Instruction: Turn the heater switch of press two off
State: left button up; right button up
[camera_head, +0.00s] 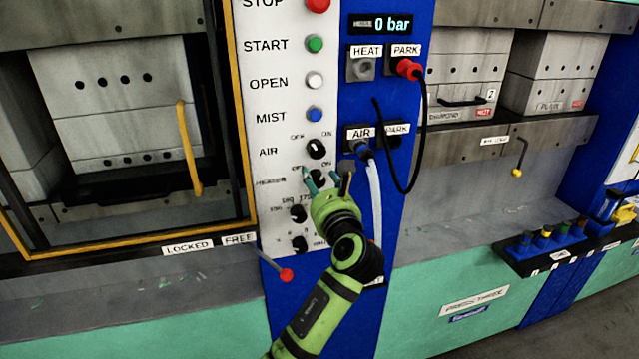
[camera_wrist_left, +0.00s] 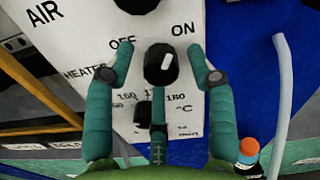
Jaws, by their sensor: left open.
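The heater switch is a round black knob (camera_wrist_left: 154,72) with a white mark, on the white panel (camera_head: 265,110) of the press. In the left wrist view its mark tilts up and right, toward the ON label (camera_wrist_left: 183,28); the OFF label (camera_wrist_left: 122,43) is at its upper left. My left gripper (camera_head: 326,179) is open in front of the panel, with a green finger on each side of the knob and a third finger below it. Whether any finger touches the knob cannot be told. In the head view the gripper largely hides the knob. My right gripper is not in view.
The AIR knob (camera_head: 317,148) is just above, and more knobs (camera_head: 298,213) are below. A pale hose (camera_head: 375,195) hangs close to the right of the gripper, and a black cable (camera_head: 414,150) loops beyond it. A red-tipped lever (camera_head: 286,275) sticks out at lower left.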

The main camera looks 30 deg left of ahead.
pick_arm(q)
grip_shut()
jog(key=shift+n, duration=0.3)
jog(key=shift+r+n, duration=0.1)
jog(key=shift+n, duration=0.8)
jog(key=n, duration=0.2)
jog(key=shift+n, duration=0.3)
jog(key=n, duration=0.3)
jog(key=shift+n, duration=0.3)
jog(key=shift+n+b, duration=0.75)
jog(key=shift+n, duration=1.15)
